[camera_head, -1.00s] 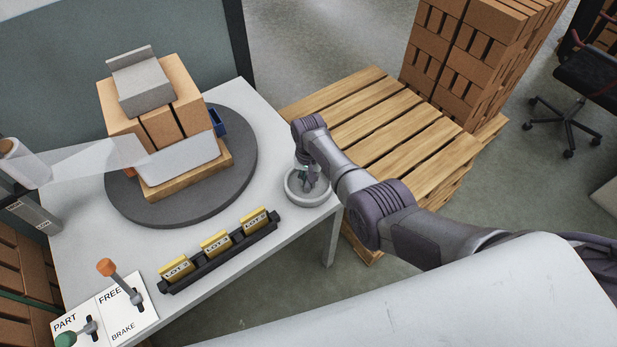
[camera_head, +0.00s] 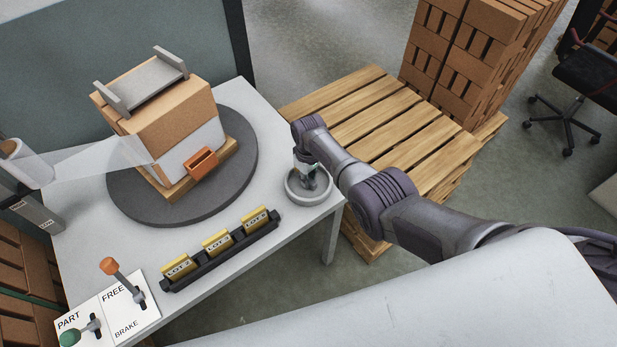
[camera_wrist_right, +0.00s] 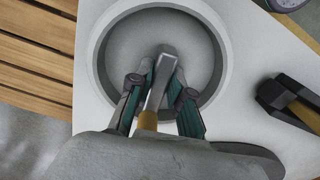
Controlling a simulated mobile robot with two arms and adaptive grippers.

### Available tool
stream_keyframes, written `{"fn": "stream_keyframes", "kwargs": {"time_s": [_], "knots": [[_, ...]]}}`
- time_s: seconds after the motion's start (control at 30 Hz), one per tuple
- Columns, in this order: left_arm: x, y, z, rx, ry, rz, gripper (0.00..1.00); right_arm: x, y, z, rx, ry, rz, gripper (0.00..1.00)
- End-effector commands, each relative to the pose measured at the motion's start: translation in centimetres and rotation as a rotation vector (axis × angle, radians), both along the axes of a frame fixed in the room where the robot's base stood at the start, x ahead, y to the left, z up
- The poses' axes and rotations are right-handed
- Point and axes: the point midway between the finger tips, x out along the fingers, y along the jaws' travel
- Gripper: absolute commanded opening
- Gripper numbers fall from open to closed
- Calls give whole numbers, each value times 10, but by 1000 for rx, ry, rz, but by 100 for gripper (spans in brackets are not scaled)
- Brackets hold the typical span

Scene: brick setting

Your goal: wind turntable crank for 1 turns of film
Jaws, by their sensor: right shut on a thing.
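The dark grey turntable (camera_head: 220,205) carries a small wooden pallet with a stack of bricks (camera_head: 165,115), a grey U-shaped piece on top and an orange block on one side. Clear film (camera_head: 100,158) runs from a roll (camera_head: 14,148) at the left to the stack and covers its lower part. The crank is a round grey dish (camera_head: 309,197) with a handle (camera_wrist_right: 157,85) at the table's right corner. My right gripper (camera_wrist_right: 160,80) is shut on the handle inside the dish; the arm partly hides it in the head view. My left gripper is not in view.
A black rack with several yellow lot tags (camera_head: 220,247) lies along the table's front edge. An orange-knobbed brake lever (camera_head: 122,279) and a green-knobbed lever (camera_head: 80,333) stand at the front left. A slatted pallet (camera_head: 375,125) and tall brick stack (camera_head: 460,60) lie beyond the table.

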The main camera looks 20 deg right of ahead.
Motion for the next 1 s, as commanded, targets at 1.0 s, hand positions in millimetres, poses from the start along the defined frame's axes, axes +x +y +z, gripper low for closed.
{"fn": "stream_keyframes", "kwargs": {"time_s": [1.0], "knots": [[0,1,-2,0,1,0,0,1,0,0,-1,-1,966,0]]}}
